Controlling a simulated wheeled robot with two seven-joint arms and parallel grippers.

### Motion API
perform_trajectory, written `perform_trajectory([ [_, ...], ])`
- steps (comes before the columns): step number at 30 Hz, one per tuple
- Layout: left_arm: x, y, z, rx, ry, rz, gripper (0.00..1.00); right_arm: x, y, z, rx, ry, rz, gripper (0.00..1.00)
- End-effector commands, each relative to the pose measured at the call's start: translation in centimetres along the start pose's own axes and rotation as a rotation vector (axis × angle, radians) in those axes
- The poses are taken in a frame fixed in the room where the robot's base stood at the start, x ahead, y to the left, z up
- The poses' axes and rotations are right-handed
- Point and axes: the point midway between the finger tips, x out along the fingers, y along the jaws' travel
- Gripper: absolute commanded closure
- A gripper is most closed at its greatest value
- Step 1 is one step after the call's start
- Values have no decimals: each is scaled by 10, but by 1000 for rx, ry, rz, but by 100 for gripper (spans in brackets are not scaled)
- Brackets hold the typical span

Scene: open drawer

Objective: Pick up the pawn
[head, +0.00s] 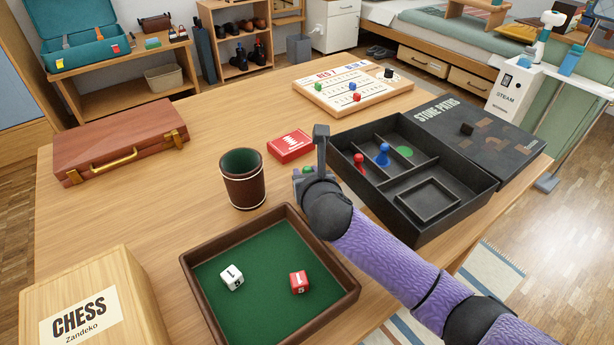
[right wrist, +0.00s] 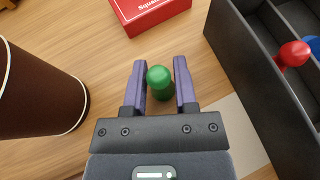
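A green pawn (right wrist: 159,82) stands on the table between the two purple-grey fingers of my right gripper (right wrist: 161,80). The fingers are on either side of it, and a narrow gap seems to show beside it. In the head view only a bit of the green pawn (head: 308,169) shows, mostly hidden by my right gripper (head: 307,176). A red pawn (head: 359,163) and a blue pawn (head: 383,155) stand in the black compartment box (head: 459,201) to the right. My left gripper is not in view.
A brown dice cup (head: 243,183) stands left of the gripper, with a red card box (head: 290,146) behind. A green-lined dice tray (head: 352,287) with two dice lies in front. The black box's wall is close on the right.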

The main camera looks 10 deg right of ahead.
Motion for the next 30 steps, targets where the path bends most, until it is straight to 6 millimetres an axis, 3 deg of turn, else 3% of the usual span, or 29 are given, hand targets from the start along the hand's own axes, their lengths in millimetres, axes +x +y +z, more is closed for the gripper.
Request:
perform_trajectory([
  [1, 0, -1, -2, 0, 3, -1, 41, 0, 0, 0, 0, 0, 0, 77],
  [4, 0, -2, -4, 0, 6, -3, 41, 0, 0, 0, 0, 0, 0, 98],
  [5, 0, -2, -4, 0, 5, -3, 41, 0, 0, 0, 0, 0, 0, 100],
  [18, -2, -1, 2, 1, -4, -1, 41, -1, 0, 2, 0, 0, 0, 100],
  [20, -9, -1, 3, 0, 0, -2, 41, -5, 0, 12, 0, -4, 0, 100],
  [27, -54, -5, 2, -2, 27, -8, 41, -32, 0, 76, 0, -9, 0, 100],
  [30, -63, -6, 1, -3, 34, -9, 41, -37, 0, 90, 0, -6, 0, 100],
])
